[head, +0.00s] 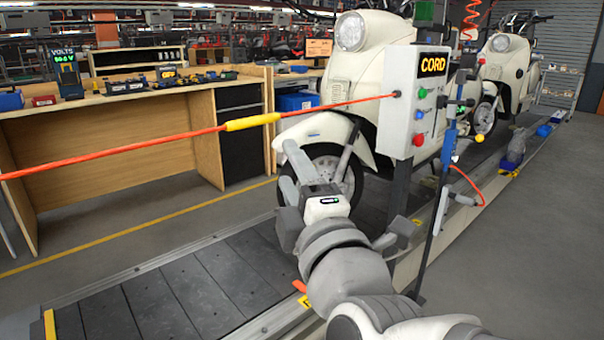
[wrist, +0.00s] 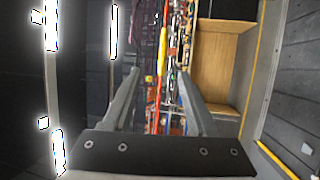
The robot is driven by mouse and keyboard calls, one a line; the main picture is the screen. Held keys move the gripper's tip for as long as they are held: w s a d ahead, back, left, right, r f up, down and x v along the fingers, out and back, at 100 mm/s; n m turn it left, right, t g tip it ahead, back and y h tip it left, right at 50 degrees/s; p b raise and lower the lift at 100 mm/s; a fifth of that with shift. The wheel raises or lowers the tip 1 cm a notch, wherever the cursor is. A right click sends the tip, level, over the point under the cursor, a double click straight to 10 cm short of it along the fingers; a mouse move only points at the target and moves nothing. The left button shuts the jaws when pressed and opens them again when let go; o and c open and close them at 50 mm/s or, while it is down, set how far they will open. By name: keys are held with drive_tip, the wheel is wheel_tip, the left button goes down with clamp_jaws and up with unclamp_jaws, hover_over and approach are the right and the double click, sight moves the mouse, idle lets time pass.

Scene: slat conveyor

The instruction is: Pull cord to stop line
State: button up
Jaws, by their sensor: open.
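The orange pull cord (head: 130,149) runs taut from the left edge of the head view to a white control box (head: 410,90) marked CORD. A yellow sleeve (head: 253,122) covers part of the cord. My gripper (head: 320,143) is open and empty, its fingers pointing up and away, below and right of the sleeve in the head view. In the wrist view, the yellow sleeve (wrist: 162,50) and orange cord appear in line with the gap between the open fingers (wrist: 158,74). The gripper is not closed on the cord; its exact distance is unclear.
Cream scooters (head: 352,35) stand on the dark slat conveyor (head: 150,300), one close behind my gripper and the box. A blue tool (head: 449,140) hangs beside the box. A wooden workbench (head: 110,130) with tools stands left. Grey floor (head: 530,260) at right is clear.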

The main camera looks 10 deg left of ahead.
drive_tip(key=d+f+m+g+h, duration=0.4)
drive_tip(key=d+f+m+g, duration=0.2)
drive_tip(key=d+f+m, duration=0.35)
drive_tip(key=s+d+f+m+g+h, duration=0.55)
drive_tip(key=s+d+f+m, duration=0.25)
drive_tip(key=s+d+m, duration=0.4)
wheel_tip(320, 180, up, 25)
drive_tip(key=p, duration=2.4)
drive_tip(key=shift+w+f+m+g+p, duration=0.15)
drive_tip(key=shift+w+m+g+p, duration=0.2)
drive_tip(key=shift+w+m+p, duration=0.1)
